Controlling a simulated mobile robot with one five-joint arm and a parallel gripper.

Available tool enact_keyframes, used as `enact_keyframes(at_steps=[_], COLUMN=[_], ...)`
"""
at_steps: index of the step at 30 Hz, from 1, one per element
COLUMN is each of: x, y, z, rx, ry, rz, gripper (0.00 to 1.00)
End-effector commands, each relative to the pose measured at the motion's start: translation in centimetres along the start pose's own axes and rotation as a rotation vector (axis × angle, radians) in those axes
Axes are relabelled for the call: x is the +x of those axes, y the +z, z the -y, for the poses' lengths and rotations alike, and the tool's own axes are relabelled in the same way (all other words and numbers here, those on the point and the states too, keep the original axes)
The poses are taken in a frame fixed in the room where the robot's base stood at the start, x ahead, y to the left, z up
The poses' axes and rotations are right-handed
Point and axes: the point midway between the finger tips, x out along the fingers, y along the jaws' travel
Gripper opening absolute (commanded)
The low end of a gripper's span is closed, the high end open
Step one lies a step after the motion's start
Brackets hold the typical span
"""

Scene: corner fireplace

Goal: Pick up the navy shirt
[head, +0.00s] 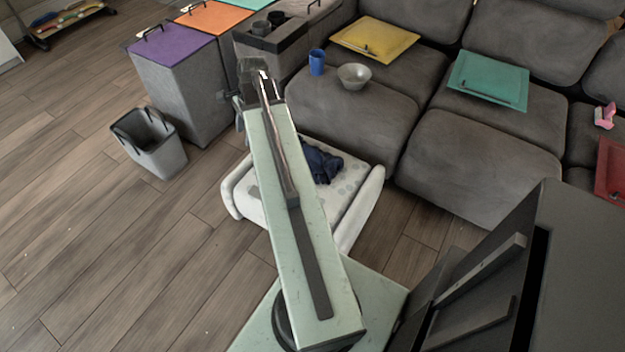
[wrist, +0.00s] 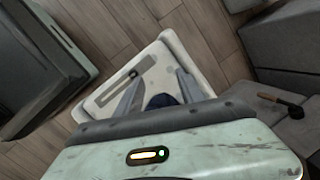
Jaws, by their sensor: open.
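The navy shirt (head: 322,163) lies crumpled on a white padded seat (head: 357,205) in the head view, just right of my arm. My arm covers part of the seat and perhaps part of the shirt. In the wrist view my gripper (wrist: 158,76) is open over the white seat (wrist: 105,97), its two grey fingers apart. A navy patch of the shirt (wrist: 161,101) shows between the fingers, close to the gripper body, which hides the rest. I cannot tell whether the fingers touch it. The fingers are not clear in the head view.
A grey sofa (head: 480,165) stands behind and to the right, with a blue cup (head: 317,62), a bowl (head: 354,76) and flat cushions. A grey open bin (head: 150,143) and a purple-lidded box (head: 172,48) stand to the left. Wooden floor is clear at lower left.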

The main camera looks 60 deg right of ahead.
Motion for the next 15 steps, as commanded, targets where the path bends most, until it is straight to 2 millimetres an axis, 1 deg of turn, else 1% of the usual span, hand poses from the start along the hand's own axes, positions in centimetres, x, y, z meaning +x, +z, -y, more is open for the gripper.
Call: enact_keyframes(at_steps=[1,2,3,5,6,9,10,12,15], x=[4.4,5.2,6.0,7.1,7.6,8.2,8.3,8.2,7.9], y=[-5.9,-8.6,-12.0,-16.5,-19.2,-24.0,-24.9,-26.4,-27.1], z=[-1.0,-1.5,-2.2,-3.5,-4.5,-6.4,-6.8,-7.5,-7.8], rx=[0.19,0.301,0.442,0.633,0.744,0.956,1.0,1.071,1.112], ry=[-0.031,-0.05,-0.073,-0.104,-0.123,-0.159,-0.167,-0.179,-0.186], rz=[0.005,0.011,0.019,0.035,0.045,0.067,0.073,0.083,0.088], gripper=[0.45,0.45,0.45,0.45,0.45,0.45,0.45,0.45,0.45])
